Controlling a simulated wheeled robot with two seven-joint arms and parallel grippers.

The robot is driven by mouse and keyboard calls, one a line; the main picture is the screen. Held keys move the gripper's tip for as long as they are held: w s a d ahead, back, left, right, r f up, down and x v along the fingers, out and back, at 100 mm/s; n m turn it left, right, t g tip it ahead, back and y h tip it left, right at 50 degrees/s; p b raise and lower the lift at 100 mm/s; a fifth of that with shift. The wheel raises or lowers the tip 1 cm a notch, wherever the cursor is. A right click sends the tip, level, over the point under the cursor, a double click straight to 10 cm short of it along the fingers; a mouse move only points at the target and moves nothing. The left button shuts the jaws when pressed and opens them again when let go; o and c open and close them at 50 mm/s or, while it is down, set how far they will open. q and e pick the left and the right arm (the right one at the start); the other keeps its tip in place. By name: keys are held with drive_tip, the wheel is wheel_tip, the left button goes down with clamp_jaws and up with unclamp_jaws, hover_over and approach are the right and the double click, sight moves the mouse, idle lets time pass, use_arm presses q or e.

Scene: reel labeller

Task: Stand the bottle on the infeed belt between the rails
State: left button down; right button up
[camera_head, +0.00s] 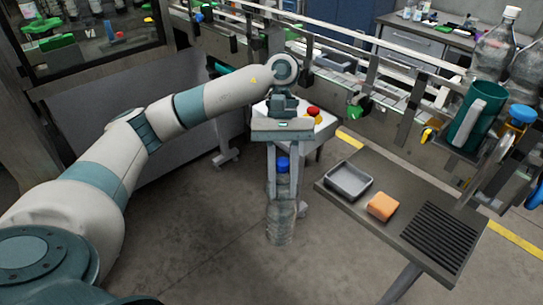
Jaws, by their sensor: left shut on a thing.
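My left gripper (283,178) points downward near the middle of the view, shut on a clear bottle with a blue cap. The bottle (281,222) hangs upright below the gripper, its cap and neck between the fingers, with grey floor behind it. The conveyor with its rails (395,52) runs across the back from upper left to right, beyond the gripper. The bottle is apart from it, on the near side. I cannot tell which stretch is the infeed. My right gripper is not in view.
A side table (335,188) at the right carries a grey tray (348,181), an orange block (383,206) and a black ribbed mat (438,237). A white stand with red and yellow buttons (313,111) is behind the gripper. Large clear bottles (493,48) stand at far right.

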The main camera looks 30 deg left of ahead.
sight(289, 204)
use_arm(q)
drive_tip(key=f+m, duration=0.1)
drive_tip(key=s+d+f+m+y, duration=0.1)
drive_tip(key=m, duration=0.1)
drive_tip(key=d+f+m+y, duration=0.1)
drive_tip(key=shift+s+d+f+m+g, duration=0.15)
drive_tip(key=shift+d+f+m+g, duration=0.15)
drive_tip(key=shift+f+g, duration=0.1)
drive_tip(key=shift+s+d+f+m+y, duration=0.1)
drive_tip(key=shift+s+f+m+y, duration=0.1)
drive_tip(key=shift+f+m+y, duration=0.25)
drive_tip(key=shift+s+d+f+m+y, duration=0.15)
drive_tip(key=shift+f+m+y, duration=0.2)
drive_tip(key=shift+m, duration=0.2)
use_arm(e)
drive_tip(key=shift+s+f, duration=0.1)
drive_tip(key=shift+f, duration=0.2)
use_arm(q)
drive_tip(key=shift+r, duration=0.1)
